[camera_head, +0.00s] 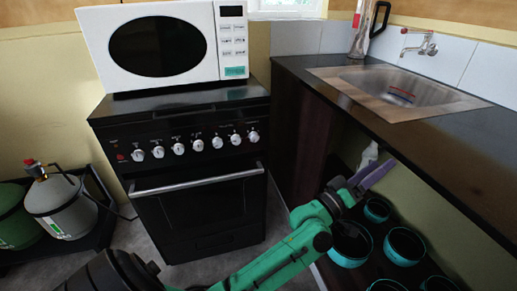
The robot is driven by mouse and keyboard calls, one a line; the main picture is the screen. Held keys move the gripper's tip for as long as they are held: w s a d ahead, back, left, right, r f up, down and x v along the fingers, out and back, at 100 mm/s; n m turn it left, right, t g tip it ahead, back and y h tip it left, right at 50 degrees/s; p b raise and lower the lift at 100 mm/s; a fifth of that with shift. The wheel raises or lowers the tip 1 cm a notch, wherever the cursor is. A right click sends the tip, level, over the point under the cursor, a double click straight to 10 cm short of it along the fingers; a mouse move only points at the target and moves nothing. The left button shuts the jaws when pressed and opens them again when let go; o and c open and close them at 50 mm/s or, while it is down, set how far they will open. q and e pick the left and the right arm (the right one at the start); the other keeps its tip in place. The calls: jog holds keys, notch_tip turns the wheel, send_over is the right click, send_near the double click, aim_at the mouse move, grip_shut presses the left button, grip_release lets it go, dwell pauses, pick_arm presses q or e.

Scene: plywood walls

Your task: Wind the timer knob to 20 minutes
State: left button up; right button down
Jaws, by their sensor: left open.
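The black stove (205,215) stands left of centre, with a row of several white knobs along its front panel. The rightmost knob (253,136) and the leftmost knob (138,155) both show clearly. The labels are too small to read, so I cannot tell which knob is the timer or where it points. My left gripper (374,173), with purple fingers, is open at the right, in front of the counter and well apart from the knobs. I see nothing between its fingers. My right gripper is out of view.
A white microwave (220,45) sits on the stove. The oven handle (197,180) sticks out below the knobs. A counter with a sink (398,90) is at right, above several dark pots (404,246). Gas cylinders (62,207) stand at left. Floor before the stove is partly clear.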

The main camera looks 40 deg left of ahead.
pick_arm(q)
jog(key=d+f+m+g+h, duration=0.2)
jog(key=d+f+m+g, duration=0.3)
jog(key=f+m, duration=0.4)
jog(key=m+g+y+b, duration=0.2)
jog(key=m+g+y, duration=0.4)
jog(key=m+y, duration=1.65)
send_near(255, 139)
jog(key=w+a+n+y, duration=0.1)
jog(key=w+a, duration=0.1)
jog(key=w+a+f+n+y+b, duration=0.1)
jog(key=a+n, duration=0.1)
jog(key=w+a+f+n+y, duration=0.1)
jog(key=w+a+n+y, duration=0.1)
jog(key=shift+w+a+f+b, duration=0.1)
jog(key=shift+w+f+b, duration=0.15)
jog(key=shift+w+b, duration=0.1)
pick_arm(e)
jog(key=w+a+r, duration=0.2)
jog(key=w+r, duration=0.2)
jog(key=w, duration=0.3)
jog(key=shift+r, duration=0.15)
pick_arm(q)
jog(key=shift+s, duration=0.1)
